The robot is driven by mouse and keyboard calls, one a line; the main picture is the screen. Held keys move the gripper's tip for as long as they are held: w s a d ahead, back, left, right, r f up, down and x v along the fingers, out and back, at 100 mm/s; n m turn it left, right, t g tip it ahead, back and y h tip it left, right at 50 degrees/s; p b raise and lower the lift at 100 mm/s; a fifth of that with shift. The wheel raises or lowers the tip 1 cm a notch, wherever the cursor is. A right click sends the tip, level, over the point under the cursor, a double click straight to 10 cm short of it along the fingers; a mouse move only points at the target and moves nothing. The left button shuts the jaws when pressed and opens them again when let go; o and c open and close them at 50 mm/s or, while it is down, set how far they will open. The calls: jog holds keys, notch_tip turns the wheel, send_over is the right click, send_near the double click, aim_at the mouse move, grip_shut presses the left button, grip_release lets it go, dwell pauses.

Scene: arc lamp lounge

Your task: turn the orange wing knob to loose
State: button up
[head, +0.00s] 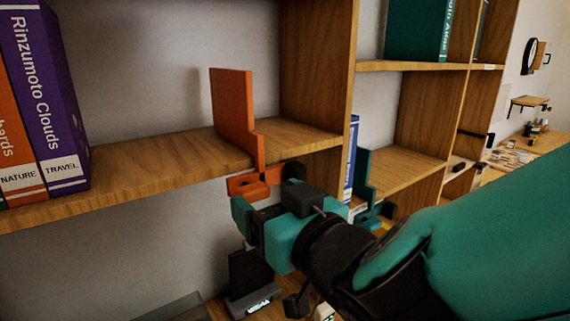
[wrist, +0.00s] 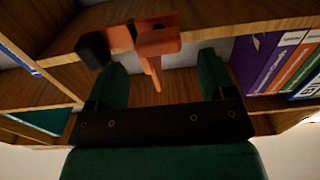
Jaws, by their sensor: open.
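The orange wing knob (head: 250,185) is at the front edge of the wooden shelf, just below an upright orange bookend plate (head: 233,105). In the wrist view the orange knob (wrist: 157,38) shows ahead of the fingertips, with a dark block (wrist: 95,50) beside it. The bookend plate is a thin edge-on strip there (wrist: 156,75). My gripper (wrist: 162,62) is open, one green finger on each side of the strip, with gaps visible. In the head view my gripper (head: 258,204) is just below and in front of the knob and hides part of it. Contact cannot be told.
Purple and orange books (head: 45,90) stand left on the same shelf (head: 150,165). A teal bookend (head: 362,172) and a blue book (head: 350,160) are right of the divider. A dark stand (head: 250,280) is below my gripper. The shelf between books and bookend is clear.

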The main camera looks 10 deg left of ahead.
aim_at(258, 192)
jog(key=shift+p+x, duration=0.9)
jog(key=shift+x, duration=1.5)
jog(key=shift+d, duration=0.1)
jog(key=shift+c, duration=0.2)
jog(key=c, duration=0.9)
